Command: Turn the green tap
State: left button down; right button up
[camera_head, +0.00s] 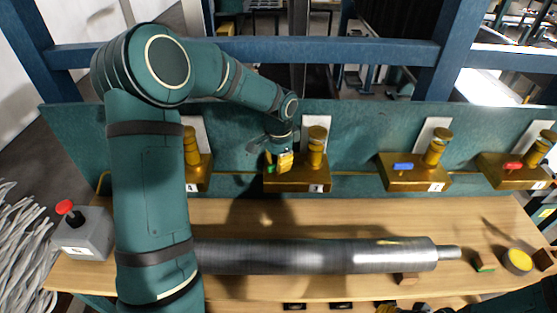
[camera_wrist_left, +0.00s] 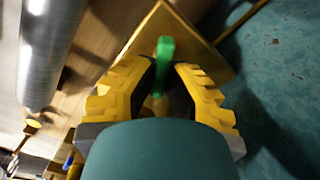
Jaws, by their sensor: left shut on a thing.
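The green tap handle (camera_head: 270,168) sits on a brass block (camera_head: 300,187) with a small number plate, on the teal back panel. My left gripper (camera_head: 279,161) reaches down to it from the left and partly covers it. In the left wrist view the green handle (camera_wrist_left: 166,52) stands up between the two yellow-padded fingers (camera_wrist_left: 161,82), above the brass block (camera_wrist_left: 190,35). The fingers are shut on the handle. At the bottom edge of the head view, a cut-off yellow part (camera_head: 388,308) appears to be my right gripper; its fingers cannot be made out.
A blue-handled tap (camera_head: 403,166) and a red-handled tap (camera_head: 512,165) stand to the right. Another brass tap (camera_head: 193,150) is partly behind my left arm. A long grey roll (camera_head: 315,256) lies on the wooden bench. A red-button box (camera_head: 82,235) stands at left.

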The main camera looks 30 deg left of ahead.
pick_arm(q)
jog(key=m+p, duration=0.1)
jog(key=m, duration=0.4)
jog(key=shift+s+d+f+p, duration=0.1)
jog(key=shift+s+p, duration=0.05)
jog(key=shift+p, duration=0.15)
jog(key=shift+m, duration=0.4)
jog(key=c, duration=1)
grip_release()
jog(key=shift+r, duration=0.5)
notch_tip(320, 180, up, 11)
